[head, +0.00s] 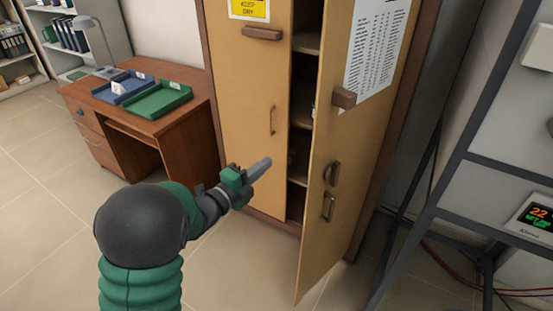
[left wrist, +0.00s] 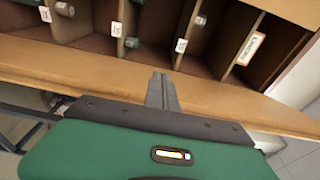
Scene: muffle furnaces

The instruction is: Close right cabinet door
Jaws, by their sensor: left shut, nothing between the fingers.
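The tan right cabinet door (head: 340,170) stands ajar, swung out toward me, with a dark gap and shelves showing between it and the left door. It bears brown handles and a printed list. The left cabinet door (head: 245,110) looks closed. My right gripper is not in view.
Inside the cabinet are shelf compartments with labels and small bottles (left wrist: 65,9). A wooden desk (head: 120,130) with a blue and a green tray (head: 158,100) stands at the left. A dark metal frame (head: 450,180) stands at the right. Floor shows at lower left.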

